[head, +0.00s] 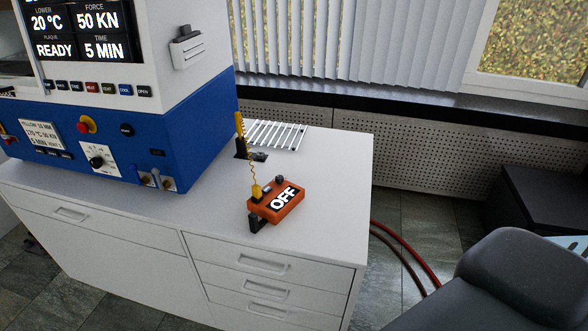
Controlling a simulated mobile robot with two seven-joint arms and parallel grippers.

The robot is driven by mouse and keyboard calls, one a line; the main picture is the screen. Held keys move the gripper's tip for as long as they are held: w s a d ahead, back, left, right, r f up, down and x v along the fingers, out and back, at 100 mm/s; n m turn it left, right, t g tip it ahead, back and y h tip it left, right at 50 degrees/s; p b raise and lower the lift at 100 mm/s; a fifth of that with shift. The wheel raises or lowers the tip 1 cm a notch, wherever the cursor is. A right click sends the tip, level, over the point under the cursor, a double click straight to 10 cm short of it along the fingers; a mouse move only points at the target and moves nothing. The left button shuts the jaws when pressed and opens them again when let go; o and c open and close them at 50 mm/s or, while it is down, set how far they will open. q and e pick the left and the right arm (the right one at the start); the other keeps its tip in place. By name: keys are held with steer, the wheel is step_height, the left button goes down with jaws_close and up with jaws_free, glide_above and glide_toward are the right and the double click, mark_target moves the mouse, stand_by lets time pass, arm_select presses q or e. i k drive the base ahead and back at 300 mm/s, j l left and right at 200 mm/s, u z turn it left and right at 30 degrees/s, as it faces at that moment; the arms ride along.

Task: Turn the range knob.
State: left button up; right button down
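An orange handheld meter (289,211) lies on the white cabinet top, with a dark display reading OFF. A small dark knob (280,180) is at its back edge, and a yellow plug (257,192) with a coiled yellow cord rises from its left side. Another black knob (97,161) with a white pointer sits on a white dial plate on the blue front of the press (120,130). No label shows which knob is the range knob.
A yellow-handled probe (240,128) stands in a black holder behind the meter. A white wire rack (276,135) lies at the back of the cabinet top. The top is clear right of the meter. Red hoses (415,262) run along the floor at right.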

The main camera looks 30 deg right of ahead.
mark_target(279, 178)
steer(key=l, duration=1.1)
steer(key=i+l, duration=0.1)
steer(key=l, duration=1.05)
steer(key=l+z, duration=0.1)
steer(key=l, duration=1)
